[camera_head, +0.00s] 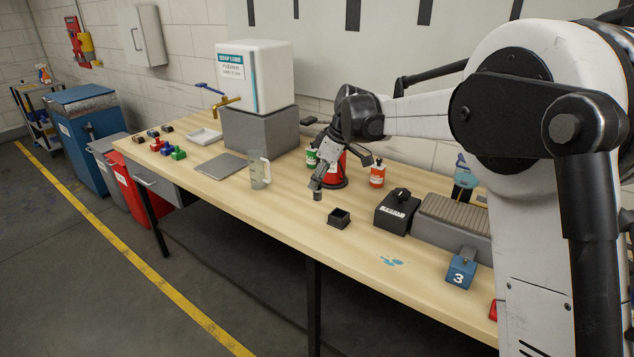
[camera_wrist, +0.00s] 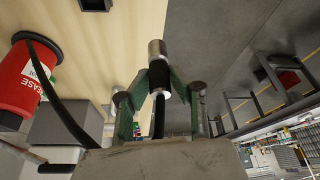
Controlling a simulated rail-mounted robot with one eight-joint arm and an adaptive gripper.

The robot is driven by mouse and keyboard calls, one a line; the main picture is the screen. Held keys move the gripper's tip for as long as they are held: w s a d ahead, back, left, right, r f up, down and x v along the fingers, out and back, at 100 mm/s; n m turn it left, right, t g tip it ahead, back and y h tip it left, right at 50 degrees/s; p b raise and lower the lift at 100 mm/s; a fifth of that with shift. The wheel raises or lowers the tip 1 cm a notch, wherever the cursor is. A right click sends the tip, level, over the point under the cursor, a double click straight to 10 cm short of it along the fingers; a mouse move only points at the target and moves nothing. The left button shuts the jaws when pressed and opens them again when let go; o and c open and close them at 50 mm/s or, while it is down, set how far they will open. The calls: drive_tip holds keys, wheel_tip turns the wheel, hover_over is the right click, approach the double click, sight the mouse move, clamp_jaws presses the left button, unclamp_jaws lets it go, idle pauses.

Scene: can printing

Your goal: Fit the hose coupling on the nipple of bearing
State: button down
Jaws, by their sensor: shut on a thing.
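My gripper (camera_head: 320,182) hangs above the worktable's middle and points down. In the wrist view the gripper (camera_wrist: 160,80) is shut on the hose coupling (camera_wrist: 157,48), a silver cylinder with a dark band; its black hose (camera_wrist: 66,105) curves to the red grease container (camera_wrist: 15,88). In the head view the coupling (camera_head: 317,196) shows as a small grey tip below the fingers. The grease container (camera_head: 334,162) stands just behind my gripper, partly hidden. I cannot make out the bearing or its nipple with certainty.
An open black box (camera_head: 339,218) lies in front of my gripper. A black block with a knob (camera_head: 396,211), a ribbed grey unit (camera_head: 455,218) and a blue block marked 3 (camera_head: 460,270) stand right. A clear jug (camera_head: 258,170) stands left. An orange bottle (camera_head: 377,173) stands behind.

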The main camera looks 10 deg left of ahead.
drive_tip(key=shift+r+p, duration=0.65)
drive_tip(key=shift+r, duration=0.95)
